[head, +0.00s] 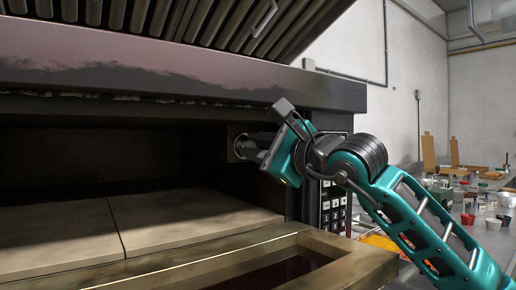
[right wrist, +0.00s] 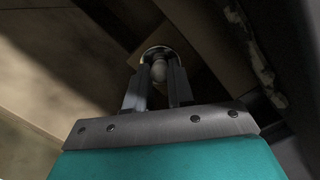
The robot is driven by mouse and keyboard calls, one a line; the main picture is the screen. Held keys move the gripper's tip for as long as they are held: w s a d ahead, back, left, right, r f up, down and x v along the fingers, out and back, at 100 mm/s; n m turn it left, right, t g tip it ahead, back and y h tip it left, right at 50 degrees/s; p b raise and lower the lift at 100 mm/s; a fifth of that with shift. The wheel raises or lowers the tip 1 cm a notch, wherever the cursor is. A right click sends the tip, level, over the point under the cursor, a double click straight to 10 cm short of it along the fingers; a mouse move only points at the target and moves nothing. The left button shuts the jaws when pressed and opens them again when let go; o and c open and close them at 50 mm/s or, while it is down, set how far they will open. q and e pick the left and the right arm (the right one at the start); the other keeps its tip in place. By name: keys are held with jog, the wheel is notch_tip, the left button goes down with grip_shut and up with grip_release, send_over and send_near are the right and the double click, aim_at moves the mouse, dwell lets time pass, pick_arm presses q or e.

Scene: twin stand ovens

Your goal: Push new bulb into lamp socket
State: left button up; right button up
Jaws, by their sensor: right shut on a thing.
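My right gripper (head: 258,148) reaches into the oven mouth at its upper right side. It also shows in the right wrist view (right wrist: 158,80), with both fingers closed around a small pale, rounded bulb (right wrist: 158,71). The lamp socket (right wrist: 157,50) shows as a round, bright-rimmed fitting at and just beyond the fingertips, in line with the bulb. I cannot tell how deep the bulb sits in it. In the head view the bulb is hidden by the gripper, and the dark lamp housing (head: 240,142) shows beside the fingers. My left gripper is not in view.
The oven's stone floor (head: 180,220) lies bare below the gripper. The front lintel (head: 170,72) runs close above, and the right jamb with a keypad (head: 333,205) stands beside my arm. A metal ledge (head: 330,262) is in front. A cluttered table (head: 480,205) stands at right.

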dwell(0.5)
jog(key=o, duration=0.9)
